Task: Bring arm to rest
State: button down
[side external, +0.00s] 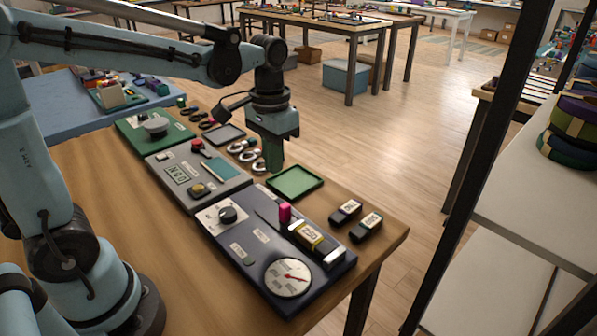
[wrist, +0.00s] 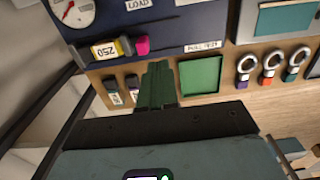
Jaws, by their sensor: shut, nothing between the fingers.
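In the wrist view the shut fingers (wrist: 158,84) show in the middle, beside the green tray (wrist: 200,76). My arm reaches over the table from the left.
A dark blue panel (side external: 228,240) carries a dial, a knob, a pink handle (side external: 285,211) and a yellow-labelled block. Grey (side external: 160,172) and green (side external: 133,124) panels lie beyond. Ring-handled items (side external: 243,146) stand near my gripper. Two dark labelled blocks (side external: 367,226) lie near the table's right edge.

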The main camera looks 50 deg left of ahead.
jog(key=shift+r, duration=0.8)
jog(key=shift+s, duration=0.1)
jog(key=s+d+f+t, duration=0.1)
jog(key=s+f+t, duration=0.1)
jog(key=s+t, duration=0.4)
jog(key=shift+t, duration=0.6)
